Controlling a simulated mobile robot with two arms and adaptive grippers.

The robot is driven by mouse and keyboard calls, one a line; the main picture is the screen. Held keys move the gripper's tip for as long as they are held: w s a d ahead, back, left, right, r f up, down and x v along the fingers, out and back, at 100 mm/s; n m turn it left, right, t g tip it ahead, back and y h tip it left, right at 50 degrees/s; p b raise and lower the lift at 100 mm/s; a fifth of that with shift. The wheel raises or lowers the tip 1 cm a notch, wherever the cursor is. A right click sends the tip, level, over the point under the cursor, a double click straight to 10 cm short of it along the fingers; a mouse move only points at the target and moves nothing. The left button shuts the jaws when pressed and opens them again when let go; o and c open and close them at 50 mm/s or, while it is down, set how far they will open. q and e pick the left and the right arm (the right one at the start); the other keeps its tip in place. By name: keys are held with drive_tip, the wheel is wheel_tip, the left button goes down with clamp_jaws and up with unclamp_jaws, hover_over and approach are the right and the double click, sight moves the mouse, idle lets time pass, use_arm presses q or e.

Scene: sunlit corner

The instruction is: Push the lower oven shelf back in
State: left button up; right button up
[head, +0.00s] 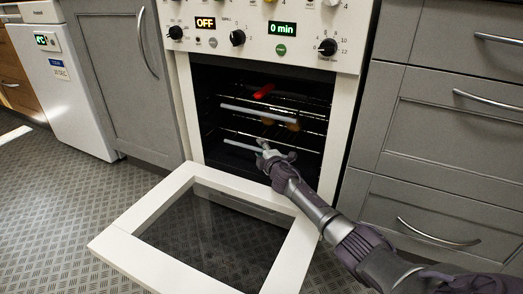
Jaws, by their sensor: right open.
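The white oven stands open, with its door (181,198) folded down toward me. Inside the dark cavity, the lower oven shelf (240,146) shows a pale front bar, its right part hidden behind my gripper. The upper shelf (250,111) has a similar pale bar above it. My right gripper (263,151) is open, in front of the oven mouth at the right part of the lower bar. I cannot tell whether it touches the bar. My left gripper is out of view.
A red item (264,91) and orange items (293,126) are inside the oven. Grey drawers (450,150) stand at right, a grey cupboard (120,80) and a white appliance (66,90) at left. The lowered door covers floor before the oven; patterned floor (60,220) is clear at left.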

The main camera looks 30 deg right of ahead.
drive_tip(key=shift+s, duration=0.1)
drive_tip(key=v, duration=1.1)
drive_tip(key=shift+s, duration=0.4)
drive_tip(key=shift+a, duration=0.15)
